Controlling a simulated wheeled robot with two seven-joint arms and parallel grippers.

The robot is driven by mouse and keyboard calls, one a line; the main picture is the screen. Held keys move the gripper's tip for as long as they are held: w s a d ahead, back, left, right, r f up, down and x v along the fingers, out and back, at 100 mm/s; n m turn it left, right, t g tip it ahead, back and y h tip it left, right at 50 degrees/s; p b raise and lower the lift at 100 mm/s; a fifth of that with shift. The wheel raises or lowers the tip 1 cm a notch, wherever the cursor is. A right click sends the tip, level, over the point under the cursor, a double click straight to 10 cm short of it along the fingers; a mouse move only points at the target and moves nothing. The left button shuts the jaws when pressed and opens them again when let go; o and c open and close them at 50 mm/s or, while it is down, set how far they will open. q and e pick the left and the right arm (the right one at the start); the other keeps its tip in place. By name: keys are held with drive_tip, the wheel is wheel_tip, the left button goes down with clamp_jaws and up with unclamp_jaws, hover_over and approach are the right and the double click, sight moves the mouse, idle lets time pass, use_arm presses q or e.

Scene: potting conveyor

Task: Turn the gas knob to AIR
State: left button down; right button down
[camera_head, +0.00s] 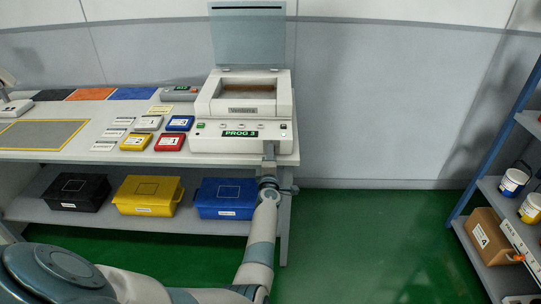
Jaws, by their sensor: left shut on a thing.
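A white machine (205,142) with a raised clear lid (247,38) stands at the right end of the bench. Its front panel carries a green label reading PROG 3 (240,134) and several small controls. My left gripper (269,148) reaches up to the right part of this front panel and is shut on the gas knob there. The knob is hidden behind the fingers, so its setting and any AIR mark cannot be read. My right gripper is not in view.
Small labelled boxes, among them a red one (169,143) and a blue one (180,123), lie left of the machine. Black, yellow (148,207) and blue (226,212) bins sit on the lower shelf. A blue-framed rack (484,150) stands at right, with open green floor between.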

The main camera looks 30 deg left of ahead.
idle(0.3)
use_arm(q)
drive_tip(key=c, duration=1.6)
unclamp_jaws()
drive_tip(key=shift+o, duration=0.2)
drive_tip(key=shift+s+d+f, duration=0.1)
